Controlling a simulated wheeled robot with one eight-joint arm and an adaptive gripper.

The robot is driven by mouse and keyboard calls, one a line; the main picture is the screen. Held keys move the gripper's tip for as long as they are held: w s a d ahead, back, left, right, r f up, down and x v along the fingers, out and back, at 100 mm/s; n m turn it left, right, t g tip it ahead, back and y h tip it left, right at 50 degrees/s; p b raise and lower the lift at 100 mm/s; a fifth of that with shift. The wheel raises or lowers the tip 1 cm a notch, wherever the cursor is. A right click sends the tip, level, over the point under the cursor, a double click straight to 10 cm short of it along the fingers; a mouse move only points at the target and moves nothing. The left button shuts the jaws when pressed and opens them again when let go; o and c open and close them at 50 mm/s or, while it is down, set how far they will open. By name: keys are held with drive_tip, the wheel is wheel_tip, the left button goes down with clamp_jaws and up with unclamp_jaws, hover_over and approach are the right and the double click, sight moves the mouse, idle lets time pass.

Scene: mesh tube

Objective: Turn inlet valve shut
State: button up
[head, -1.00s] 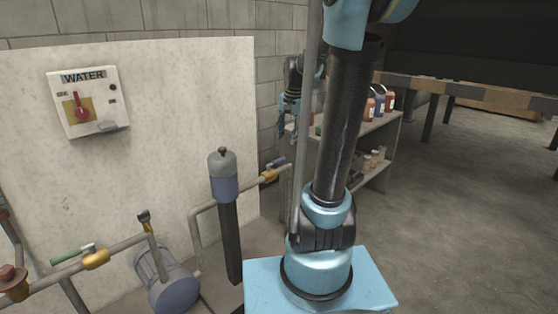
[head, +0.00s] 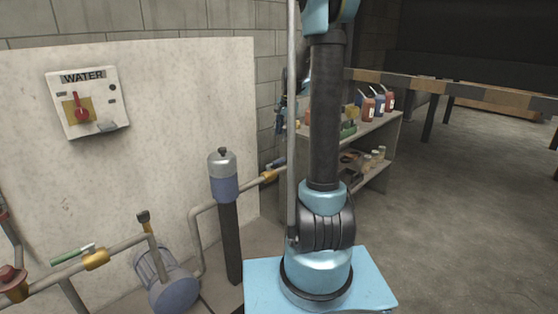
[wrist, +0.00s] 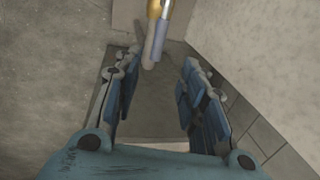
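A brass valve with a blue handle (head: 277,163) sits on the pipe right of the filter column. In the wrist view its blue-grey handle (wrist: 160,40) and brass body (wrist: 154,9) show at the top centre, beyond my fingertips. A second brass valve (head: 96,259) with a green handle (head: 72,255) is on the pipe at lower left. No label shows which is the inlet. My gripper (wrist: 158,78) is open and empty, its fingers apart on either side of the picture. In the head view my gripper (head: 281,118) is above the blue-handled valve, partly hidden by my arm.
A pale wall panel (head: 190,90) carries the WATER switch box (head: 88,101) with a red knob. A filter column (head: 224,180) and a pump (head: 170,285) stand before it. A shelf (head: 372,135) with bottles is behind my arm. Open floor (head: 470,220) lies right.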

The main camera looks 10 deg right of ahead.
sight(277, 162)
drive_tip(key=f, duration=0.4)
drive_tip(key=w+a+f, duration=0.1)
drive_tip(key=f, duration=0.4)
drive_tip(key=w+f, duration=0.1)
drive_tip(key=f, duration=0.3)
drive_tip(key=shift+w+a+f, duration=0.1)
drive_tip(key=shift+a+f, duration=0.2)
clamp_jaws()
